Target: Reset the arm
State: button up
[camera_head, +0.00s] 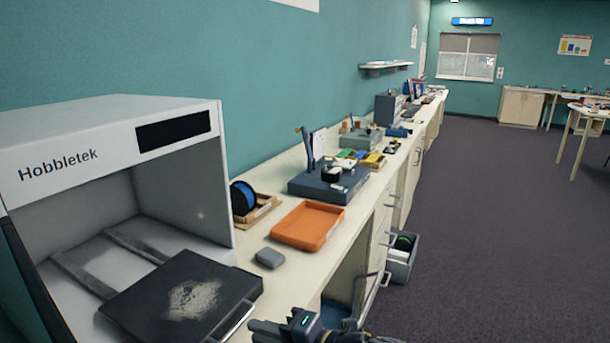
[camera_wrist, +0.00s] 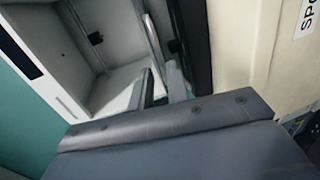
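My gripper (camera_head: 268,329) shows at the bottom edge of the head view, beside the front of the white Hobbletek machine and right of its dark plate. It is small and dark there, and the frame cuts off part of my arm. In the wrist view, a large dark grey part with screws along its edge fills the lower middle. I cannot tell whether the gripper is open or shut, and I see nothing clearly held.
The Hobbletek machine (camera_head: 105,125) stands open, its dark plate (camera_head: 150,305) out on rails with pale residue on it. An orange tray (camera_head: 306,226), a grey block (camera_head: 270,258) and a blue spool (camera_head: 243,197) are on the counter. Floor at right is clear.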

aim_at(238, 326)
jog(key=v, duration=0.6)
jog(key=x, duration=1.2)
jog(key=shift+a+r+b, duration=0.1)
jog(key=shift+b, duration=0.2)
jog(key=shift+w+a, duration=0.3)
jog(key=shift+a, duration=0.15)
